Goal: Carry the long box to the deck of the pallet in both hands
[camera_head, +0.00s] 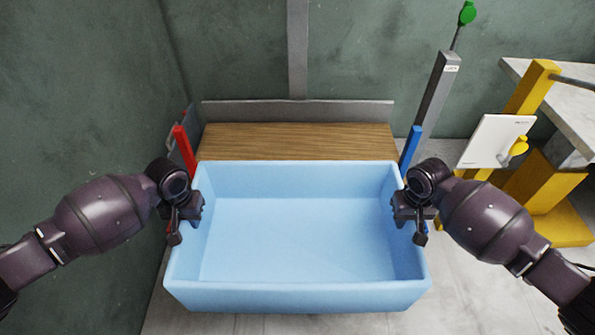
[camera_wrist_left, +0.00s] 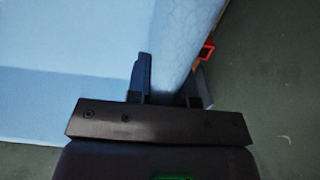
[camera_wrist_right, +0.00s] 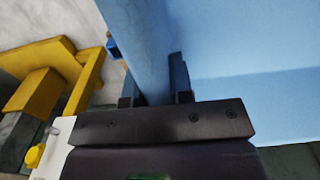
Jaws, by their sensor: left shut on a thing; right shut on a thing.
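The long box (camera_head: 300,294) is a light blue open-topped tub, seen from above in the head view and empty inside. My left gripper (camera_head: 187,212) is shut on its left wall, and the wall (camera_wrist_left: 185,40) shows between the fingers in the left wrist view. My right gripper (camera_head: 414,212) is shut on its right wall (camera_wrist_right: 145,50). The box looks about level. Behind it is a brown wooden deck (camera_head: 295,140), probably the pallet's; the box hides its near part. I cannot tell how high the box is above the floor.
A red post (camera_head: 185,150) stands left of the deck and a blue post (camera_head: 411,146) right of it. A low grey backboard (camera_head: 297,111) closes the rear. A yellow frame (camera_head: 530,90) with a white panel (camera_head: 495,140) stands at right. Green walls are close at left and back.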

